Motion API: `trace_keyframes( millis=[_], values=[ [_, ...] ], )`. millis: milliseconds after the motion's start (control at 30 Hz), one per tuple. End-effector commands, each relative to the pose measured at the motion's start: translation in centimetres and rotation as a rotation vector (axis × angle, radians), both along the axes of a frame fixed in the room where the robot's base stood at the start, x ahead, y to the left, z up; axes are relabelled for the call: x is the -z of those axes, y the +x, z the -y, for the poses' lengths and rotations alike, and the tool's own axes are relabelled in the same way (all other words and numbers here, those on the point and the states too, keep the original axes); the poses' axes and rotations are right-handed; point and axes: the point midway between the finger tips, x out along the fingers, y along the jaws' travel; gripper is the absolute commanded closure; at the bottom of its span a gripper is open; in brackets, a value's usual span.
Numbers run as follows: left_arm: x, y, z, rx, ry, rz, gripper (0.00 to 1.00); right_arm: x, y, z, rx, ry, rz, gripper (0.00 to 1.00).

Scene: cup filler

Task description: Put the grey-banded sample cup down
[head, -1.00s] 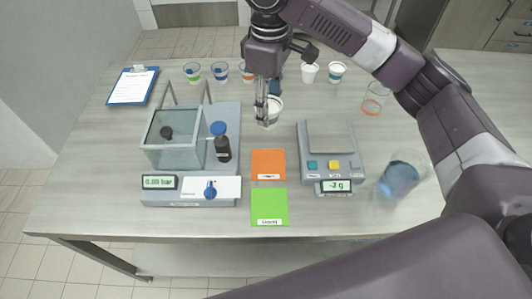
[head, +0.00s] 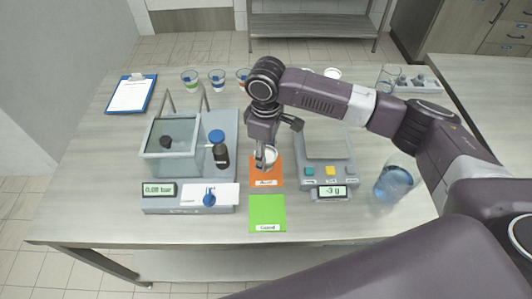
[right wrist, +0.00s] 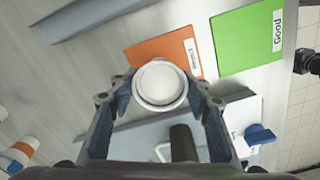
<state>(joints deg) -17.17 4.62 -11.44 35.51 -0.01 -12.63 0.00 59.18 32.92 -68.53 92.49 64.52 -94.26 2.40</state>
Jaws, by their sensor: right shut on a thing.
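The sample cup (head: 271,154) is white inside and shows between the fingers of my right gripper (head: 265,163), which is shut on it. In the right wrist view I look down into the cup (right wrist: 160,84), with a finger at either side. The grey band cannot be made out. In the head view the cup is over the back part of the orange Reject mat (head: 266,180). I cannot tell whether its base touches the mat. The green Good mat (head: 267,211) lies in front, bare. My left gripper is not in view.
A scale (head: 323,172) stands right of the mats, with a beaker of blue liquid (head: 393,182) beyond it. A dark bottle with a blue cap (head: 220,155) and a clear-walled chamber (head: 170,152) stand left. Several banded cups (head: 217,80) stand at the back.

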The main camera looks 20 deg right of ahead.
Motion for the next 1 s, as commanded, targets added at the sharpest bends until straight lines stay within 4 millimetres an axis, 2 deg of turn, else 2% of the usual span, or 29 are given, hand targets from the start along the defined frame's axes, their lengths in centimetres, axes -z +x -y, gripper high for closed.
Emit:
trace_keyframes(
  millis=[267,300,433,767,867,1000],
  values=[
    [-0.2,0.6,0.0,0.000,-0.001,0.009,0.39,0.2,0.0,0.0,0.000,0.001,-0.001,0.82],
    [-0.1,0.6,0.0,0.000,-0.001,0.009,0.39,0.2,0.0,0.0,0.000,0.001,-0.001,0.53],
    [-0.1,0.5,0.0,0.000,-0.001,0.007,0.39,0.2,0.0,0.0,0.000,0.001,-0.001,0.39],
    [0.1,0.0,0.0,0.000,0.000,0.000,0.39,0.0,0.0,0.0,-0.001,0.000,0.001,0.38],
    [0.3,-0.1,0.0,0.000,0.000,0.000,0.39,-0.8,0.1,-0.1,-0.002,0.001,0.003,0.38],
    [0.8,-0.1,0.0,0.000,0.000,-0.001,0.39,-3.2,0.2,-0.1,-0.002,0.002,0.005,0.38]
  ],
)
